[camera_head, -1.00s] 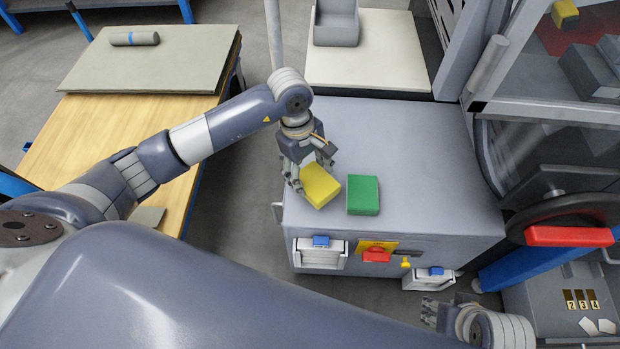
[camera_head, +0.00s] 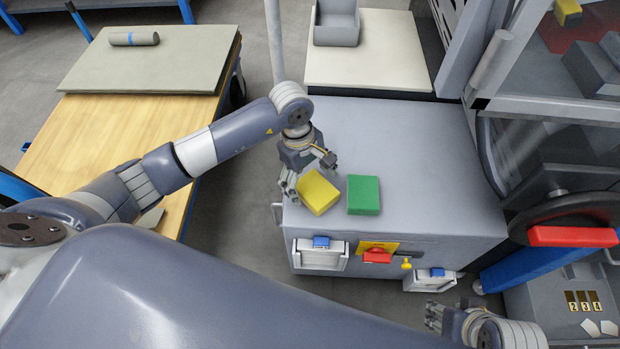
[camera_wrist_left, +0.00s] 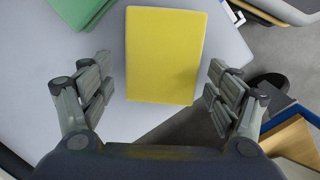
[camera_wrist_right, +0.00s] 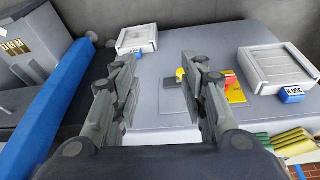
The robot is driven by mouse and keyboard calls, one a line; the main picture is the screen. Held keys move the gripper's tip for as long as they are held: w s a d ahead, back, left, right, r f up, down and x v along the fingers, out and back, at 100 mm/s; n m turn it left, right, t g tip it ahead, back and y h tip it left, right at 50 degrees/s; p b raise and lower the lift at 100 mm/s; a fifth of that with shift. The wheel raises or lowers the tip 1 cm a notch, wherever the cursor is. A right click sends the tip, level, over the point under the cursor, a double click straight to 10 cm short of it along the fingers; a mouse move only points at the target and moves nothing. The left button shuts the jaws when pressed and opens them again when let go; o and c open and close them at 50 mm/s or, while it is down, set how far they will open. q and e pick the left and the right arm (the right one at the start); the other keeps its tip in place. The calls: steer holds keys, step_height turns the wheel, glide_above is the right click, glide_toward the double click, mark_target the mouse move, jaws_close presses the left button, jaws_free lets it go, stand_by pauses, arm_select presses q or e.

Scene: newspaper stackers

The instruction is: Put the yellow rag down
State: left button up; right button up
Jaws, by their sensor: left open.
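The yellow rag (camera_head: 319,193) is a flat block lying on the grey cabinet top (camera_head: 400,145), near its front left edge. A green rag (camera_head: 363,195) lies just right of it. My left gripper (camera_head: 303,178) is open at the yellow rag's left side. In the left wrist view the yellow rag (camera_wrist_left: 165,55) lies ahead of and between the spread fingers (camera_wrist_left: 157,88), with a gap on both sides. My right gripper (camera_wrist_right: 158,92) has its fingers apart with nothing between them, in front of the cabinet's front side. It shows partly at the bottom right of the head view.
A wooden table (camera_head: 95,135) with a grey board and a roll stands at left. A white surface with a grey bin (camera_head: 337,24) is behind the cabinet. The cabinet top behind the rags is clear.

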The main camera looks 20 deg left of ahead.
arm_select(q)
steer(key=shift+r, duration=0.5)
step_height(320, 180, up, 11)
steer(key=a+p, duration=0.1)
steer(key=p, duration=0.1)
steer(key=shift+a, duration=0.4)
arm_select(e)
steer(key=x, duration=0.6)
steer(key=shift+s+a+f, duration=0.1)
steer(key=shift+s+f, duration=0.05)
steer(key=shift+s, duration=0.1)
